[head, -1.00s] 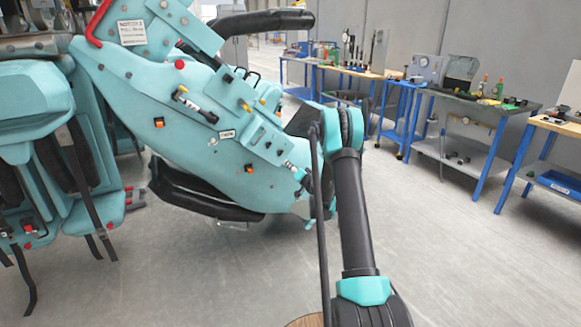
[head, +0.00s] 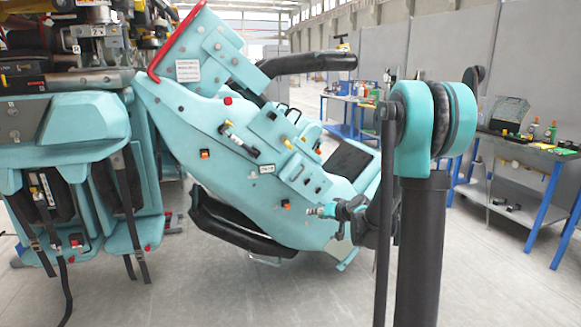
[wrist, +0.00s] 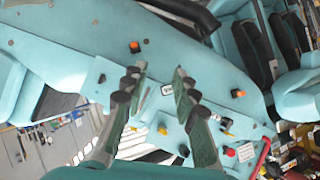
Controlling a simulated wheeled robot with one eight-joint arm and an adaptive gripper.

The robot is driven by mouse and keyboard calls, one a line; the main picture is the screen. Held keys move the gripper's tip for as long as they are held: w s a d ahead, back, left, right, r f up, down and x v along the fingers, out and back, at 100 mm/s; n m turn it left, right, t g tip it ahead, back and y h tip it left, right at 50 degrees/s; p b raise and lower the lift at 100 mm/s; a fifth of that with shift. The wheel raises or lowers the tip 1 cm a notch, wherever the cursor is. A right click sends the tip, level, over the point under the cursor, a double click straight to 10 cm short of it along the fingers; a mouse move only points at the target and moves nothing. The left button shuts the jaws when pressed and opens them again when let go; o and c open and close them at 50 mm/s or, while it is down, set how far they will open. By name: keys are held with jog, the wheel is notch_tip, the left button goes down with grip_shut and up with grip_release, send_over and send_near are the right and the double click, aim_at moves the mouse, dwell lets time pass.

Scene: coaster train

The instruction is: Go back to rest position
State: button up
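My gripper (wrist: 160,78) shows in the wrist view with its two dark green-grey fingers apart. Nothing is held between them. Behind the fingers is the teal panel of the coaster seat unit (wrist: 185,55), with small orange and red knobs and a white label; the distance to it cannot be told. In the head view, the teal seat unit (head: 225,170) stands tilted in the middle, with a black padded bar. My arm rises at the right in front of it and hides part of the view; its far end is near the seat unit's right side.
Teal seats with black straps (head: 75,140) stand at the left. Workbenches with blue legs (head: 510,160) and tools line the grey wall at the right. Grey floor (head: 270,295) is clear in front of the seat unit.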

jog(key=s+d+f+g+h, duration=0.2)
jog(key=s+d, duration=0.1)
jog(key=s, duration=0.8)
jog(key=s+d+f+g+h, duration=0.2)
jog(key=s+d+f, duration=0.1)
jog(key=s, duration=0.9)
jog(key=s+d+f+g+h, duration=0.2)
jog(key=s+d+f, duration=0.1)
jog(key=s, duration=0.9)
jog(key=shift+s+f+h, duration=0.15)
jog(key=shift+s+h, duration=0.05)
jog(key=shift+h, duration=0.1)
jog(key=shift+d, duration=0.1)
